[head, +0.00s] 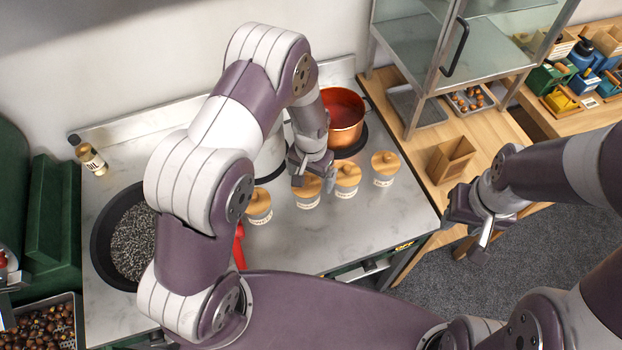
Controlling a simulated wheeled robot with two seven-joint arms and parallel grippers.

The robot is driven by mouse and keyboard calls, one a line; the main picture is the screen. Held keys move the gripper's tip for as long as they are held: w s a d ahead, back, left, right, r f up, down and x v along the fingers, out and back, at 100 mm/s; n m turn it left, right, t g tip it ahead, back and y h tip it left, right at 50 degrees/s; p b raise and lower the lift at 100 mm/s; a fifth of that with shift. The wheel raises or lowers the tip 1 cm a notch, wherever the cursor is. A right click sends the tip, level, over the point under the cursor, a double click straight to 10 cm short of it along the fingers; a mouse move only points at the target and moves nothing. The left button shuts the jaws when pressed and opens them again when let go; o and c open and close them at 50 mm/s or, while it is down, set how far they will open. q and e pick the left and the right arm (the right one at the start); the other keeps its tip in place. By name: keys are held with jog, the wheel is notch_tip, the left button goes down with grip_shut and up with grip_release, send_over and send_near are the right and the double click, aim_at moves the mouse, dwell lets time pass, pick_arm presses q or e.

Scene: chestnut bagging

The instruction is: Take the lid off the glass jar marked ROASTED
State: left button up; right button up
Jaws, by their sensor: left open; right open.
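Several small jars with round wooden lids stand in a slanted row on the counter: the leftmost jar (259,212), the second jar (307,200), the third jar (346,189) and the rightmost jar (384,178). Their lids are on. Their labels are too small to read surely, so I cannot tell which is marked ROASTED. My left gripper (313,178) is open and points down at the second jar's lid, partly covering it; I cannot tell whether it touches. My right gripper (468,226) is open and empty, off to the right beyond the counter's edge.
A copper pot (344,128) stands behind the jars. A black pan (103,238) of dark grains and an oil bottle (91,160) are at left. A wooden box (451,159) and a glass cabinet (411,50) are at right. The counter's front right is clear.

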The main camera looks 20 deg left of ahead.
aim_at(308, 178)
pick_arm(q)
jog(key=shift+w+d+f, duration=0.15)
jog(key=shift+w+f, duration=0.1)
jog(key=shift+f, duration=0.2)
jog(key=shift+w+d+f, duration=0.15)
jog(key=shift+w+f, duration=0.05)
jog(key=shift+f, duration=0.25)
jog(key=shift+w+a+f+p, duration=0.2)
jog(key=shift+a+f+p, duration=0.1)
jog(key=shift+f, duration=0.3)
jog(key=shift+s+a+f, duration=0.1)
jog(key=shift+s+a, duration=0.2)
jog(key=shift+a, duration=0.25)
jog(key=shift+s+a+f, duration=0.1)
jog(key=shift+s+a, duration=0.2)
jog(key=shift+a, duration=0.2)
jog(key=shift+s+a+r, duration=0.1)
jog(key=shift+s+r, duration=0.05)
jog(key=shift+s, duration=0.1)
jog(key=shift+c, duration=0.3)
jog(key=c, duration=0.6)
jog(key=shift+w+d, duration=0.25)
jog(key=shift+d, duration=0.25)
jog(key=c, duration=0.4)
jog(key=shift+w+d, duration=0.15)
jog(key=shift+s+a, duration=0.3)
jog(key=shift+c, duration=0.4)
pick_arm(e)
jog(key=shift+a+r, duration=0.8)
jog(key=shift+r, duration=0.1)
